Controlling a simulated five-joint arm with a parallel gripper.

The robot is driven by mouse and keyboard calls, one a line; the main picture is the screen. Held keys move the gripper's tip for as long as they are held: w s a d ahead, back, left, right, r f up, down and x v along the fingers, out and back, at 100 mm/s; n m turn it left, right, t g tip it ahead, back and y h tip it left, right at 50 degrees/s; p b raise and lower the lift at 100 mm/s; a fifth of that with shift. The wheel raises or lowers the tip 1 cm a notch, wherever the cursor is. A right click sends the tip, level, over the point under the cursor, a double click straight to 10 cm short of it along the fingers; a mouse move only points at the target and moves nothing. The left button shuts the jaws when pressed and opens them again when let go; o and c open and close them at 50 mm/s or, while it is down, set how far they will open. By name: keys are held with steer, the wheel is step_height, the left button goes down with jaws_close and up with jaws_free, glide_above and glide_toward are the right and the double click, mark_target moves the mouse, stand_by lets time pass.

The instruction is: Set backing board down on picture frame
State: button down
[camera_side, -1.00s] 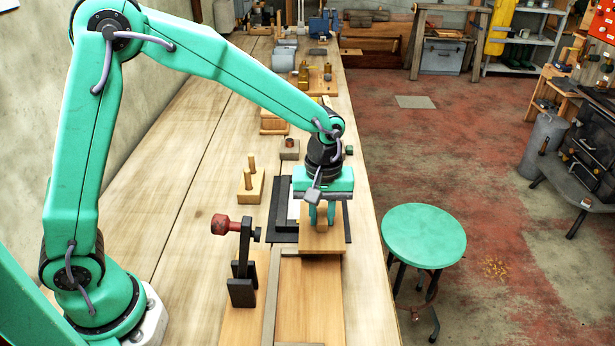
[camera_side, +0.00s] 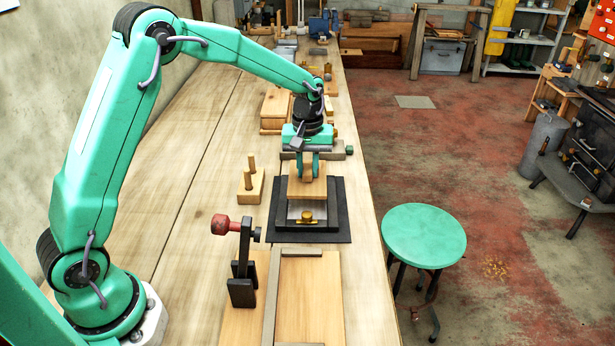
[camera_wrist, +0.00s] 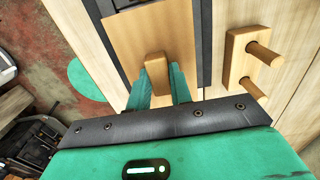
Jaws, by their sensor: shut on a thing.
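My gripper (camera_side: 308,168) is shut on the wooden knob of the backing board (camera_side: 306,188), a thin brown square. In the wrist view, the board (camera_wrist: 145,35) fills the upper middle, with its knob (camera_wrist: 157,72) between the fingers. The dark picture frame (camera_side: 334,205) lies on a black mat (camera_side: 337,236) at the bench's right side. The board is over the frame's far part and hides it. Whether board and frame touch, I cannot tell. A pale grey surface and a brass piece (camera_side: 306,217) show at the frame's near side.
A wooden block with two pegs (camera_side: 251,185) stands left of the mat, and also shows in the wrist view (camera_wrist: 248,60). A red-knobbed black clamp (camera_side: 242,262) and a wooden tray (camera_side: 310,253) are nearer. Bare bench lies left; a green stool (camera_side: 424,236) stands right.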

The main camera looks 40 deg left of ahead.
mark_target(308, 180)
steer(key=shift+f, duration=2)
steer(key=shift+f, duration=0.1)
steer(key=shift+f, duration=1)
steer(key=shift+f, duration=0.3)
steer(key=c, duration=1.2)
jaws_free()
step_height(308, 180, up, 7)
steer(key=shift+r, duration=0.4)
steer(key=shift+s+r, duration=0.1)
